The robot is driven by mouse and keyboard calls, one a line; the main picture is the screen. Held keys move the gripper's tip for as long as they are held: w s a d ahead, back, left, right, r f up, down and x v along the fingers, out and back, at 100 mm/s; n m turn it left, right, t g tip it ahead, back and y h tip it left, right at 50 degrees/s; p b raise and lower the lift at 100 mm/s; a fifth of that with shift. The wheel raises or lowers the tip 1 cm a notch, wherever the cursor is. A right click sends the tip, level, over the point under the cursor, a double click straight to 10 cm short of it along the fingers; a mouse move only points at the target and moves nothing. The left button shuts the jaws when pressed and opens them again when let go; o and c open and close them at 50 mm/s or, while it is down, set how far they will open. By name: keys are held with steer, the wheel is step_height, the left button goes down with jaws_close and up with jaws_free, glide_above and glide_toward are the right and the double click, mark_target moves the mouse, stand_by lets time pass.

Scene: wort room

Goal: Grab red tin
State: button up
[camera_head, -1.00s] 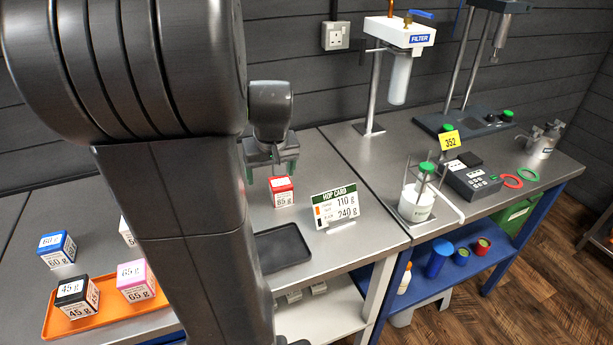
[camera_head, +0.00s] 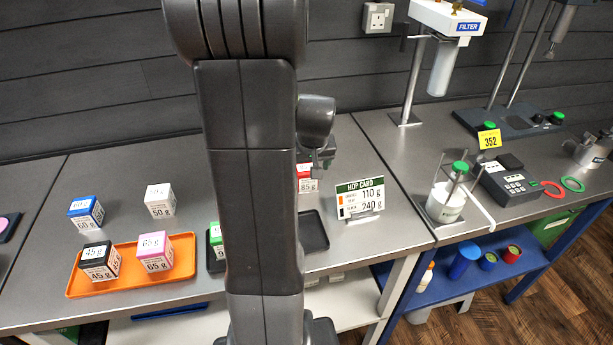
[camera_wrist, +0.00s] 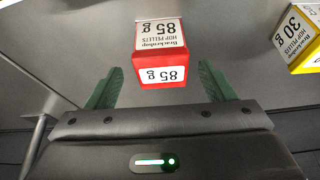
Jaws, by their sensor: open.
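The red tin (camera_wrist: 162,61) is a small cube with white labels reading 85 g. In the wrist view it sits upright on the bench just beyond my gripper (camera_wrist: 160,88), roughly centred between the two green fingers. The fingers are apart and nothing is held. In the head view the red tin (camera_head: 304,183) shows only in part, behind my arm. My gripper (camera_head: 318,165) hangs by it there, and its fingers are mostly hidden.
A yellow 30 g tin (camera_wrist: 300,40) stands right of the red tin in the wrist view. The hop card (camera_head: 360,198) stands to the right. A black tray (camera_head: 314,230) lies in front. An orange tray (camera_head: 187,258) holds a black tin (camera_head: 100,261) and a pink tin (camera_head: 154,252).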

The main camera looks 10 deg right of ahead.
mark_target(307, 168)
steer(key=shift+p+x, duration=0.45)
steer(key=shift+x, duration=2.05)
steer(key=shift+r, duration=0.1)
steer(key=c, duration=1.1)
